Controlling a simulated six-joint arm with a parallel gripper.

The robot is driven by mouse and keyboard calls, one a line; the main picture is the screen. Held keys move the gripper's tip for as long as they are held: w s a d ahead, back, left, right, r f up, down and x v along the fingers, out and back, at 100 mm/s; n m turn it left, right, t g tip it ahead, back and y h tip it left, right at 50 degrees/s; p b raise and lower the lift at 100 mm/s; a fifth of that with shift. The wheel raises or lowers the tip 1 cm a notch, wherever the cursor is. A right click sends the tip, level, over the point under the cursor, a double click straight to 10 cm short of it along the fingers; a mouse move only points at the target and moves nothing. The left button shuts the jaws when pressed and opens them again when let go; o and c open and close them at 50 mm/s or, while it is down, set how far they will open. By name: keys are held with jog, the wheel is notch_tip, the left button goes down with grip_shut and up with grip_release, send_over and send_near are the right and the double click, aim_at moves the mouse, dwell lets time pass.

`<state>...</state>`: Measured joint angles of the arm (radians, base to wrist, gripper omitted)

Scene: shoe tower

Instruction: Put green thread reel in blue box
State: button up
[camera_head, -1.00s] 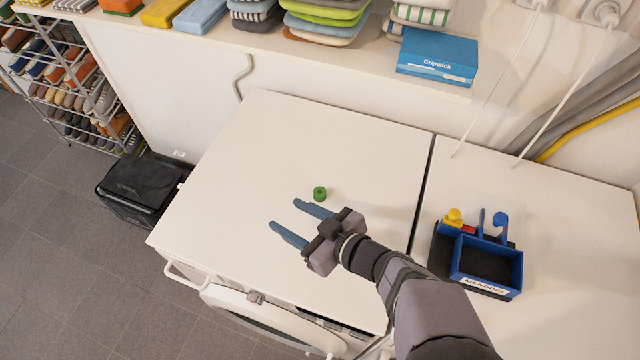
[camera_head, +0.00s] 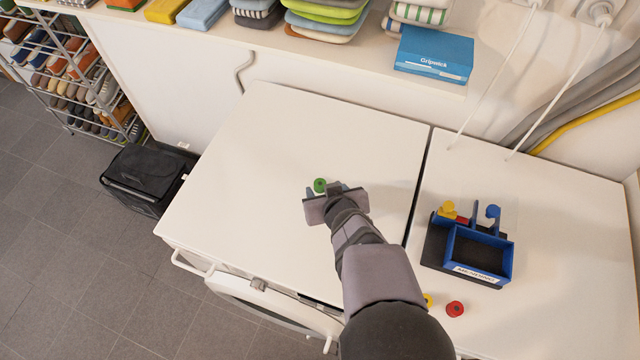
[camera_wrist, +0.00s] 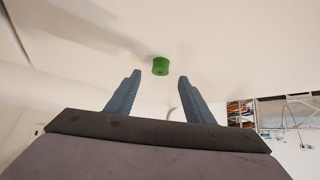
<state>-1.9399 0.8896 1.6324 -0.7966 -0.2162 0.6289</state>
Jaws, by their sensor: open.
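The green thread reel (camera_head: 320,185) stands on the white left-hand machine top. It also shows in the wrist view (camera_wrist: 160,66), just beyond the fingertips and between their lines. My gripper (camera_head: 329,188) is right by the reel in the head view, its fingers mostly hidden by its own body. In the wrist view the two blue-grey fingers (camera_wrist: 159,76) are apart with nothing between them. The blue box (camera_head: 481,254), an open tray with a dark inside and a "MENDING" label, stands on the right-hand top.
A yellow piece (camera_head: 447,209) and a blue hook (camera_head: 493,213) stand at the box's back. A red reel (camera_head: 455,309) and a partly hidden yellow one (camera_head: 428,300) lie in front. A gap (camera_head: 417,185) separates the two tops. The left top is otherwise clear.

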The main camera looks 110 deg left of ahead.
aim_at(320, 184)
jog(key=shift+p+x, duration=0.3)
jog(key=shift+x, duration=2.15)
jog(key=c, duration=1.2)
notch_tip(320, 184, up, 10)
jog(key=p, duration=0.5)
jog(key=shift+p, duration=0.35)
